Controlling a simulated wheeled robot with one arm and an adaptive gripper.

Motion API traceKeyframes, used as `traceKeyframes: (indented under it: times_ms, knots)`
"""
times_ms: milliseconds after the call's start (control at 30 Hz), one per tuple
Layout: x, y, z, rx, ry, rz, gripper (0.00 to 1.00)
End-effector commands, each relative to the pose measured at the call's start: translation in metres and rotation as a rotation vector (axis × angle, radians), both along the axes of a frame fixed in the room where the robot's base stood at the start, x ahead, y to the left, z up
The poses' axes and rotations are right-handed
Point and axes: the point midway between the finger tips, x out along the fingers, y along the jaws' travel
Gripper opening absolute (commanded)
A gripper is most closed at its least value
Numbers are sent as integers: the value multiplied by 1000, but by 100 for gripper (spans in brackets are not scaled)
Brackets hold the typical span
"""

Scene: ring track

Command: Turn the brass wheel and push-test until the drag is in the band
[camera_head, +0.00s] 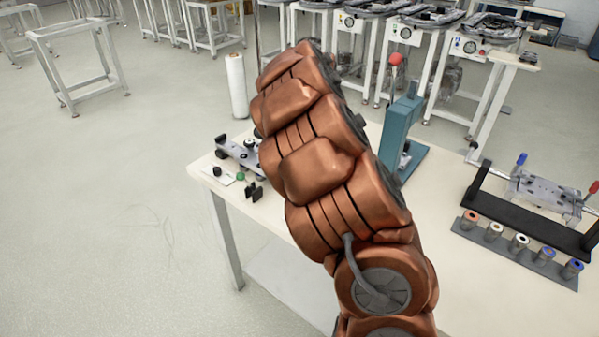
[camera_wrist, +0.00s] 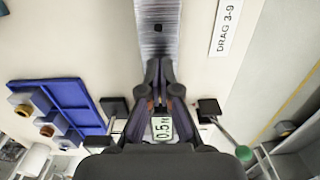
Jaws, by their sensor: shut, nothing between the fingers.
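My gripper (camera_wrist: 160,72) shows in the wrist view with its two fingers together and nothing between them. The fingertips are over or close to the near end of a grey metal track (camera_wrist: 157,28); I cannot tell whether they touch it. A small display (camera_wrist: 161,128) behind the fingers seems to read 0.5 N. A label reading DRAG 3-9 (camera_wrist: 226,25) lies right of the track. I cannot make out the brass wheel for sure in either view. In the head view my copper-coloured arm hides my gripper.
In the head view a teal press (camera_head: 400,125) and a rack of rollers (camera_head: 520,243) stand on the cream bench (camera_head: 450,300).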

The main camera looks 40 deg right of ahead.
Motion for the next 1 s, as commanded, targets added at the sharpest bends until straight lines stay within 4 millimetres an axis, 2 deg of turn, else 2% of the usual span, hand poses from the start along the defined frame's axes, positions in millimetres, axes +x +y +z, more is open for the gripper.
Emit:
traceKeyframes:
  times_ms: [600,1000]
  knots:
    - [-26,-8,19,-2,-2,1,0]
    - [-29,-9,21,-1,0,1,0]
